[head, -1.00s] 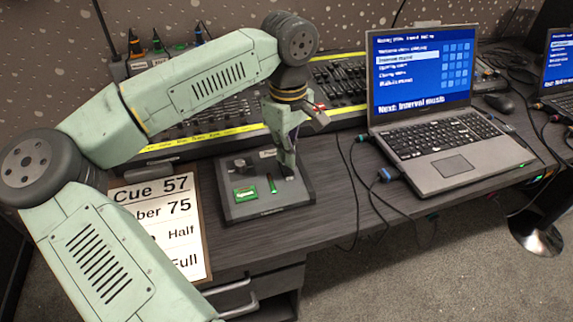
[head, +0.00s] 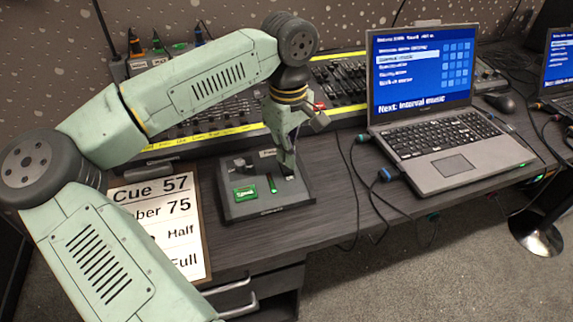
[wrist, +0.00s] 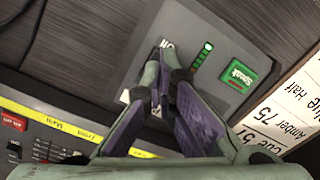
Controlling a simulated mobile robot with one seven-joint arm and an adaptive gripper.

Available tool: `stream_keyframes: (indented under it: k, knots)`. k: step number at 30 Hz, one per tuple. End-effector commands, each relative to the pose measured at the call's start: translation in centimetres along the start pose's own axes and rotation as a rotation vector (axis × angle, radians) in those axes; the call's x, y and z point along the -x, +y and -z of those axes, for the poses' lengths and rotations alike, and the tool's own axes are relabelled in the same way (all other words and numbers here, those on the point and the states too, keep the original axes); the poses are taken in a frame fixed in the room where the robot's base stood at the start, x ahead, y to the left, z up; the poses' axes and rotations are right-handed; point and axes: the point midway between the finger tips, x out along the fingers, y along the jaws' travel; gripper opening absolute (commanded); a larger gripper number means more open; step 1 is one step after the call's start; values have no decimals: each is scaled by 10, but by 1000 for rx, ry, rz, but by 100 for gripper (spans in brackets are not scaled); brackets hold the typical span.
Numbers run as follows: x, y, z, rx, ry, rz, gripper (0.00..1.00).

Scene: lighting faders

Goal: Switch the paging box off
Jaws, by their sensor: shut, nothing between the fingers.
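The paging box (head: 262,212) is a dark grey box on the desk, with a green button and a green lit strip on its top. In the wrist view the box (wrist: 228,27) shows a green "Speak" button (wrist: 238,75) and the lit green strip (wrist: 202,55). My gripper (head: 289,174) is shut and empty, its fingertips low over the right part of the box top. In the wrist view my gripper (wrist: 166,75) is beside a white label, most of which it hides. I cannot tell whether the tips touch a switch there.
A lighting desk with faders (head: 222,119) stands close behind the box. A cue sheet (head: 172,225) lies to its left, and an open laptop (head: 450,143) stands to its right. Black cables run over the desk between the box and the laptop.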

Motion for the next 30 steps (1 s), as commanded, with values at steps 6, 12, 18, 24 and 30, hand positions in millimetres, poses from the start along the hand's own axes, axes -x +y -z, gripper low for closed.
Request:
stream_keyframes:
  k: [6, 12, 18, 24, 30]
  knots:
    - [-4, 0, 0, 0, 0, 0, 0]
    - [-7, 0, 0, 0, 0, 0, 0]
    - [-10, 0, 0, 0, 0, 0, 0]
    - [-13, 0, 0, 0, 0, 0, 0]
    - [-16, 0, 0, 0, 0, 0, 0]
